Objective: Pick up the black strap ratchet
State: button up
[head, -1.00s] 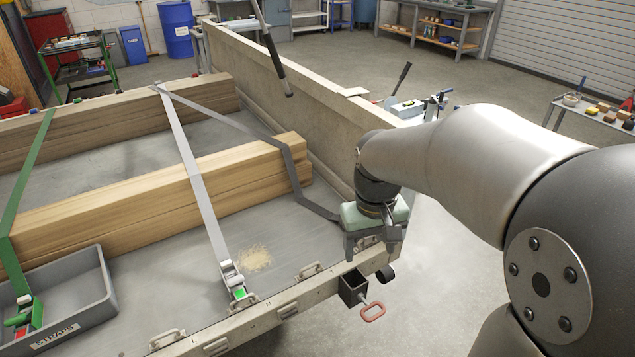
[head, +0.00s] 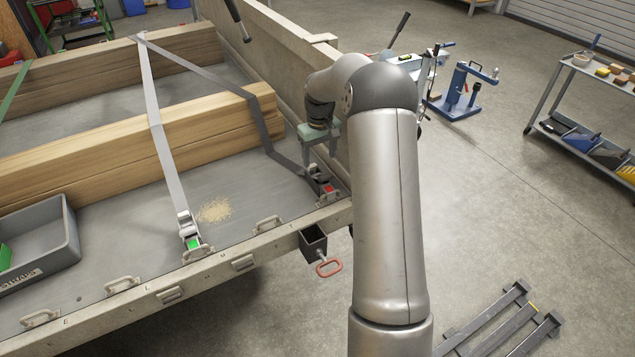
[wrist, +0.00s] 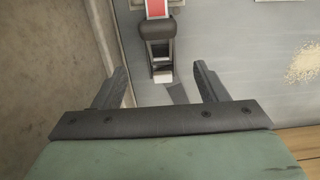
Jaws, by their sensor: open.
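The black strap ratchet (head: 322,183), dark with a red part, lies at the right front corner of the trailer bed, at the end of a dark strap (head: 220,82). In the wrist view the ratchet (wrist: 157,32) shows top centre, with its red part at the upper edge. My gripper (head: 321,156) hangs over the bed beside the side wall, behind the ratchet and apart from it.
The trailer side wall (head: 285,50) stands close to my gripper. A grey strap (head: 154,115) with a green-marked ratchet (head: 190,233) crosses the timber beams (head: 120,133). A grey bin (head: 70,235) sits at left. Sawdust (head: 214,210) lies on the clear bed between.

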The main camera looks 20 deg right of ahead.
aim_at(321, 185)
notch_tip(321, 185, down, 10)
jog(key=shift+w+f+p, duration=0.15)
jog(key=shift+f+p, duration=0.05)
jog(key=shift+p, duration=0.3)
jog(key=c, duration=1.2)
jog(key=shift+c, duration=0.4)
jog(key=shift+r, duration=0.15)
